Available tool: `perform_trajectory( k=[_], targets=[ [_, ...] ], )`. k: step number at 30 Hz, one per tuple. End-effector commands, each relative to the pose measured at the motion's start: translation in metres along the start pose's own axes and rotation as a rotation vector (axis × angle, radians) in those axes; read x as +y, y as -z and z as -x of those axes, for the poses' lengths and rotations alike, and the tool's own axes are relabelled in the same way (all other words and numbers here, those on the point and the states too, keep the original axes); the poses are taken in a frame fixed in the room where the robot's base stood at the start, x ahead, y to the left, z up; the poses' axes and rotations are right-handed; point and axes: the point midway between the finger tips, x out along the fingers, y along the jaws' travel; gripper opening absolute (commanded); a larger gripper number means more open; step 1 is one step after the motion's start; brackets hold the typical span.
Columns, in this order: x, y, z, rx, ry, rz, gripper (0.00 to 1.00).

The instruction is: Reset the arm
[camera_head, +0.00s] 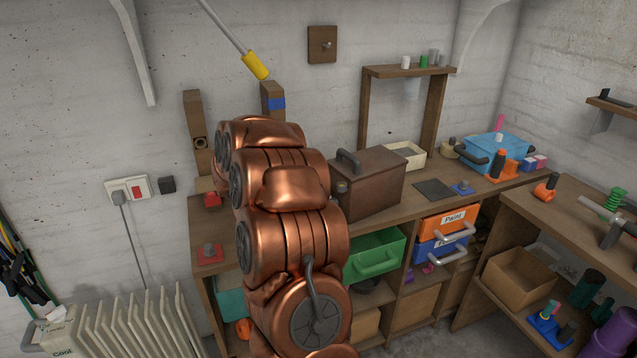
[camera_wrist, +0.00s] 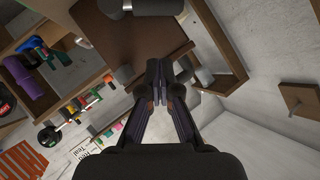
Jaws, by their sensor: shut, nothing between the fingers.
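My copper-coloured arm (camera_head: 290,235) rises in the middle of the head view, folded in front of the workbench. My gripper (camera_wrist: 162,88) shows in the wrist view with its two dark fingers together and nothing between them. In the head view the gripper is hidden behind the arm. In the wrist view, a brown surface (camera_wrist: 130,40) lies beyond the fingertips; I cannot tell how far off it is.
A wooden workbench (camera_head: 405,215) holds a brown box (camera_head: 375,185) and a blue bin (camera_head: 495,150). An open green drawer (camera_head: 374,256) sticks out below. A second bench (camera_head: 545,212) stands right. A white radiator (camera_head: 125,328) stands at lower left. A yellow-ended rod (camera_head: 255,66) hangs above.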

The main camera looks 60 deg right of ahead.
Motion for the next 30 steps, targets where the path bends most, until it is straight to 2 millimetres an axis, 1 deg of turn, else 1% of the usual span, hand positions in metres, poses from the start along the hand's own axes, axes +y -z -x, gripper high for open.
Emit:
perform_trajectory(
  k=[1, 3, 9, 15, 23, 26, 29, 30],
  targets=[
    [-0.001, -0.001, 0.009, -0.002, 0.004, -0.003, 0.00],
    [0.000, -0.001, 0.018, 0.001, 0.003, 0.000, 0.00],
    [0.000, 0.000, 0.038, 0.000, 0.002, 0.000, 0.00],
    [0.000, 0.002, 0.046, 0.004, 0.000, 0.001, 0.00],
    [-0.001, 0.001, 0.047, 0.000, 0.005, 0.001, 0.00],
    [-0.014, -0.005, 0.056, -0.039, 0.053, 0.004, 0.00],
    [-0.042, -0.021, 0.080, -0.124, 0.160, 0.019, 0.00],
    [-0.056, -0.028, 0.094, -0.169, 0.217, 0.030, 0.00]
  ],
)
